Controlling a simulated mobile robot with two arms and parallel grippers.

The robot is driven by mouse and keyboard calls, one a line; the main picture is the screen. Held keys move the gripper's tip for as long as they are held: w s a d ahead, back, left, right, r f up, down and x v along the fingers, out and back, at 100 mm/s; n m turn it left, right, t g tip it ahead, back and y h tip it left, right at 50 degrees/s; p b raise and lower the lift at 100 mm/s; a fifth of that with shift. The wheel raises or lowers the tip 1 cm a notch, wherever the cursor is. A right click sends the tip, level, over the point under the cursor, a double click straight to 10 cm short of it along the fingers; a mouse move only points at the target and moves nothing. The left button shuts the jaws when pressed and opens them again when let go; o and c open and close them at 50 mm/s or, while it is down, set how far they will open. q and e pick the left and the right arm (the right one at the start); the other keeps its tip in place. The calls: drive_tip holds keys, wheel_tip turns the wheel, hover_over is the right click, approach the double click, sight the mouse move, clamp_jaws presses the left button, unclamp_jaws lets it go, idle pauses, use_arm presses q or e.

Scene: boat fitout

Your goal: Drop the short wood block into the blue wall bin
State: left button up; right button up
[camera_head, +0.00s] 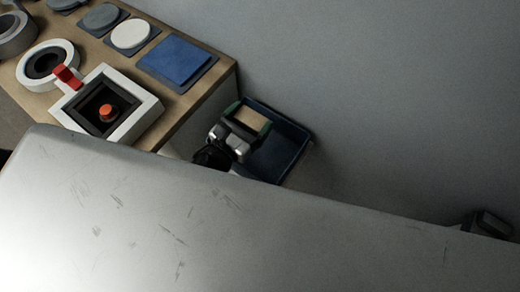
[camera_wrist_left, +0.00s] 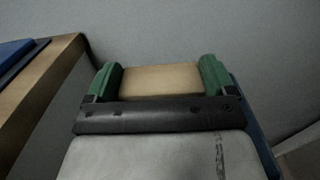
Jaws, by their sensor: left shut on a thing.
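The short wood block (camera_head: 249,119) is pale tan and held between the green fingertips of my left gripper (camera_head: 247,118). The wrist view also shows the block (camera_wrist_left: 160,82) with one green finger (camera_wrist_left: 107,79) on each side. The blue wall bin (camera_head: 281,157) is a dark blue open box against the grey wall. In the head view, the gripper and block overlap the bin's upper left part; their height over it is hard to tell. In the wrist view, a blue edge of the bin (camera_wrist_left: 262,143) shows to the right of the gripper.
A wooden bench (camera_head: 212,98) at the upper left carries a blue square block (camera_head: 175,60), a white frame with a red button (camera_head: 107,112) and round pieces. Its corner is close to the bin. A small dark object (camera_head: 488,223) is at the right edge.

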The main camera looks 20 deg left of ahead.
use_arm(q)
drive_tip(key=o, duration=0.8)
drive_tip(key=shift+c, duration=0.2)
drive_tip(key=shift+s, duration=0.1)
drive_tip(key=b+v, duration=0.2)
drive_tip(key=v, duration=0.8)
drive_tip(key=shift+s+b, duration=0.3)
drive_tip(key=shift+a+r, duration=0.15)
